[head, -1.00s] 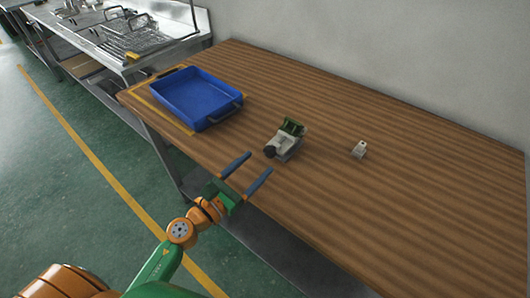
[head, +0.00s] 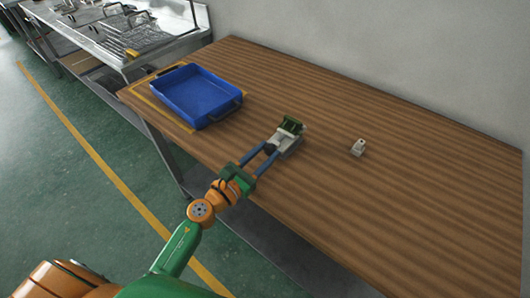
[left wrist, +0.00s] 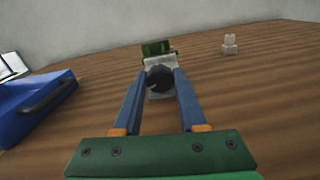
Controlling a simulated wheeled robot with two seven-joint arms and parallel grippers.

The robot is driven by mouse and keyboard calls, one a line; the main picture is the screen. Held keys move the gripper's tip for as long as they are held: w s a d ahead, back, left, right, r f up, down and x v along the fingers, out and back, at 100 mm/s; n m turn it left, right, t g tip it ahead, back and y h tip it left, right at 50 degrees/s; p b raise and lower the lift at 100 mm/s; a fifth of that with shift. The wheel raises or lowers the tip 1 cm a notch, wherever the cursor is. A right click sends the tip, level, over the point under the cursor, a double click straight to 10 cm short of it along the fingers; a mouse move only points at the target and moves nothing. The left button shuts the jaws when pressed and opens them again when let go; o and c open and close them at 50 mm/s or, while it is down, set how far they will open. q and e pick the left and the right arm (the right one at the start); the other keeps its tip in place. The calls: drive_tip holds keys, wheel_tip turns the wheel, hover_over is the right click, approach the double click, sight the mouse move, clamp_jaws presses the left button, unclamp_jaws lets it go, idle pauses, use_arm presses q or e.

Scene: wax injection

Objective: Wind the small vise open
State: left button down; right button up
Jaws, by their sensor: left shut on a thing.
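The small vise (head: 288,138) stands on the wooden table, grey-white with a green part at its back. It also shows in the left wrist view (left wrist: 159,62), straight ahead. Its dark round knob (left wrist: 159,78) faces my gripper. My left gripper (head: 270,149) reaches over the table's front edge, and its two blue fingers are shut on the knob, one on each side. The fingers also show in the left wrist view (left wrist: 160,82). How wide the vise's jaws stand is too small to tell. My right gripper is not in view.
A blue tray (head: 170,82) with dark handles stands on the table at the left, inside a yellow outline. The table (head: 400,190) is otherwise clear. A wall runs along its back.

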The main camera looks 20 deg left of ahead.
use_arm(q)
drive_tip(key=n, duration=0.4)
drive_tip(key=shift+p, duration=0.3)
drive_tip(key=n, duration=0.4)
drive_tip(key=shift+a+n+p, duration=0.1)
drive_tip(key=shift+n+p, duration=0.2)
drive_tip(key=n, duration=0.4)
drive_tip(key=shift+p, duration=0.35)
drive_tip(key=n+p, duration=0.1)
drive_tip(key=n, duration=0.7)
drive_tip(key=shift+f+n+p, duration=0.1)
drive_tip(key=shift+n+p, duration=0.2)
drive_tip(key=shift+p, duration=0.05)
drive_tip(key=n, duration=0.3)
drive_tip(key=shift+n+p, duration=0.4)
drive_tip(key=n+p, duration=0.1)
drive_tip(key=n, duration=0.4)
drive_tip(key=shift+f+n, duration=0.1)
drive_tip(key=shift+n, duration=0.2)
